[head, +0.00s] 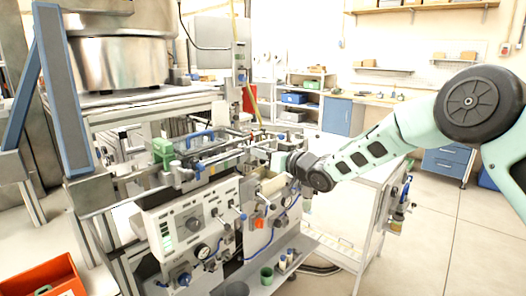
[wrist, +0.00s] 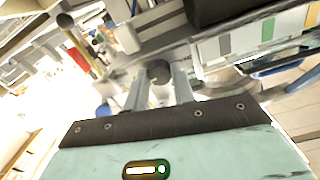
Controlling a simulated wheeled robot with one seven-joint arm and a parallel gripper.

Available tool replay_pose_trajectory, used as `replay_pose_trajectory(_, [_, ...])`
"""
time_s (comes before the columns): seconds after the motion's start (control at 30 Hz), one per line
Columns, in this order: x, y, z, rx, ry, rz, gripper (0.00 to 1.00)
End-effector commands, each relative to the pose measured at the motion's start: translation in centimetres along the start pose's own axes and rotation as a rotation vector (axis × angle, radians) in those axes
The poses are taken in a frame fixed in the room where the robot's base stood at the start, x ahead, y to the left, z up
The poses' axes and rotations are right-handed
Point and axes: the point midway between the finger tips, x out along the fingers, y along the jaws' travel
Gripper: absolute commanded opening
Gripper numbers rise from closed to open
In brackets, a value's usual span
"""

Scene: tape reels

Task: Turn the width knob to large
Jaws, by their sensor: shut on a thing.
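In the wrist view, a small dark round knob (wrist: 159,71) sits between the two fingertips of my gripper (wrist: 158,82). The fingers are shut on it. I cannot read any marking or pointer on the knob, so its setting cannot be told. In the head view, my gripper (head: 280,161) is at the right end of the white tape machine (head: 210,210), at the height of its upper frame. The knob is hidden there behind my gripper and wrist.
The machine's front panel carries gauges (head: 202,251), a dark dial (head: 193,224) and blue hoses. A white cart (head: 345,215) stands right of the machine, under my arm. An orange bin (head: 45,278) is at lower left. Open floor lies at right.

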Motion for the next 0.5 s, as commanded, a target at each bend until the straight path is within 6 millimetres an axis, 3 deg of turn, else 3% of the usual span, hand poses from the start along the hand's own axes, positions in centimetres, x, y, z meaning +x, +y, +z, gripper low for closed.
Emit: replay_pose_trajectory(0.5, [-0.07, 0.09, 0.3, 0.051, -0.005, 0.002, 0.02])
